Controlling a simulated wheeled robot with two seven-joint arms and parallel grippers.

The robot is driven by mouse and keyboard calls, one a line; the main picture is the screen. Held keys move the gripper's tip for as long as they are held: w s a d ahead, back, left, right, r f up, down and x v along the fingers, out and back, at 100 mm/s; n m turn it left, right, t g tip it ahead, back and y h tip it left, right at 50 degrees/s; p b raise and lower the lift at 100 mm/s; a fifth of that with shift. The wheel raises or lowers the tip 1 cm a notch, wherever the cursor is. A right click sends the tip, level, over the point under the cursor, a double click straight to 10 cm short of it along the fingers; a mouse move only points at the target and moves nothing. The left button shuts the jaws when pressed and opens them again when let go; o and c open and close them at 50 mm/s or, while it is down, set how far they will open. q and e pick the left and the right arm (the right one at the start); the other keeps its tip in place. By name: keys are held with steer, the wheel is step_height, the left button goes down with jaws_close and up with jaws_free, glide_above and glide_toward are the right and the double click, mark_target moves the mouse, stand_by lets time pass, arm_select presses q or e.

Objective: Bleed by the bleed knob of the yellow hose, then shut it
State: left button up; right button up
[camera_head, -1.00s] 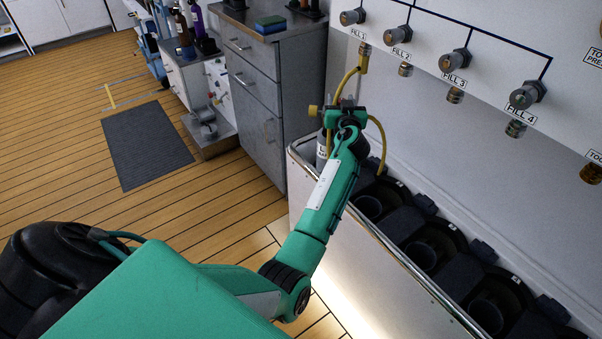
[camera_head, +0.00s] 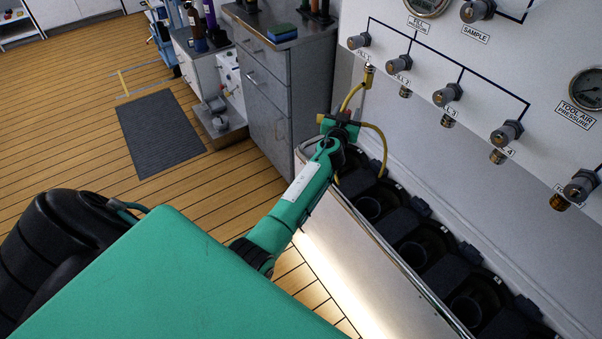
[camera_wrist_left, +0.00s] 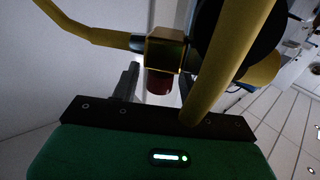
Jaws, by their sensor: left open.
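The yellow hose (camera_head: 351,97) hangs from the fill 1 outlet at the panel's left end and loops down past my left gripper. In the left wrist view the hose (camera_wrist_left: 225,60) crosses close to the camera. A brass block (camera_wrist_left: 166,48) is on the hose line, with a dark red knob (camera_wrist_left: 158,82) below it, likely the bleed knob. My left gripper (camera_head: 340,124) is at the hose fitting, partly hiding it. In the wrist view its open fingers (camera_wrist_left: 155,84) stand either side of the red knob; contact cannot be told. My right gripper is out of view.
The white fill panel (camera_head: 440,60) carries several valve knobs and gauges. Below it a metal-edged trough (camera_head: 375,255) holds dark cylinder sockets. A grey cabinet (camera_head: 268,95) stands left of the trough. The wooden floor at left is mostly clear, with a grey mat (camera_head: 158,138).

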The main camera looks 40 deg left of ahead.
arm_select(q)
steer(key=s+d+f+g, duration=0.2)
steer(key=s, duration=0.8)
steer(key=s+d+f+g+b, duration=0.1)
steer(key=s+f+g, duration=0.1)
steer(key=s, duration=0.9)
steer(key=s+d+f+g+h, duration=0.1)
steer(key=s+d+f+g, duration=0.1)
steer(key=s, duration=0.9)
steer(key=shift+s+d+f+g, duration=0.25)
steer(key=shift+d+g, duration=0.05)
steer(key=shift+g, duration=0.3)
steer(key=shift+o, duration=0.2)
